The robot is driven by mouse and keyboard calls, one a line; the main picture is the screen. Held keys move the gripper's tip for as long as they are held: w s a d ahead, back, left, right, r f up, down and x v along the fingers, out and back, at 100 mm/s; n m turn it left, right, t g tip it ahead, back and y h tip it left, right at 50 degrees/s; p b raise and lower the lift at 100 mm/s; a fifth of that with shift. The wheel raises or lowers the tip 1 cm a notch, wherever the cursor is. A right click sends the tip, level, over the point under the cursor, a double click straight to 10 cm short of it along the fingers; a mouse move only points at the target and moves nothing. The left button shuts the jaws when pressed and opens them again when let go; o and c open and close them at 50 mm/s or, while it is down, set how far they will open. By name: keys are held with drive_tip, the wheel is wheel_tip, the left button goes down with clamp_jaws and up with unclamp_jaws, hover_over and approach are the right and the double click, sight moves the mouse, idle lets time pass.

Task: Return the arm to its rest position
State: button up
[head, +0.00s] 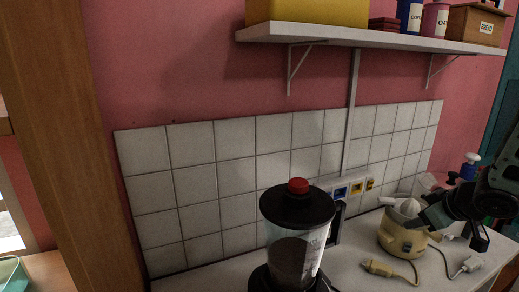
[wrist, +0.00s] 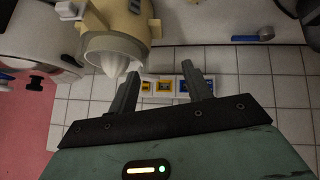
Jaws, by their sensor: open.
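My gripper (head: 452,226) is at the right of the head view, above the counter and beside the cream and white juicer (head: 402,238). It partly overlaps the juicer in the picture; I cannot tell whether they touch. In the wrist view my gripper (wrist: 161,86) has its two fingers spread apart with nothing between them. The juicer (wrist: 118,28) shows upper left of the fingers in that view, its white cone near the left finger. My arm comes in from the right edge of the head view.
A blender (head: 292,255) with a black lid and red cap stands at the front middle. Yellow and white plugs with cords lie on the counter (head: 345,265). A wall shelf (head: 380,39) holds boxes and canisters above. Sockets (head: 356,188) sit on the tiled wall.

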drive_tip(key=s+a+r+n+g, duration=0.1)
drive_tip(key=s+a+g, duration=0.3)
drive_tip(key=s+a, duration=1)
drive_tip(key=s+a+r+n+g, duration=0.1)
drive_tip(key=s+a+r+g, duration=0.2)
drive_tip(key=s+a, duration=1.1)
drive_tip(key=shift+s+a+n+g, duration=0.15)
drive_tip(key=shift+a+n+g, duration=0.25)
drive_tip(key=shift+a+g, duration=0.3)
drive_tip(key=shift+a+r, duration=0.1)
drive_tip(key=shift+r, duration=0.05)
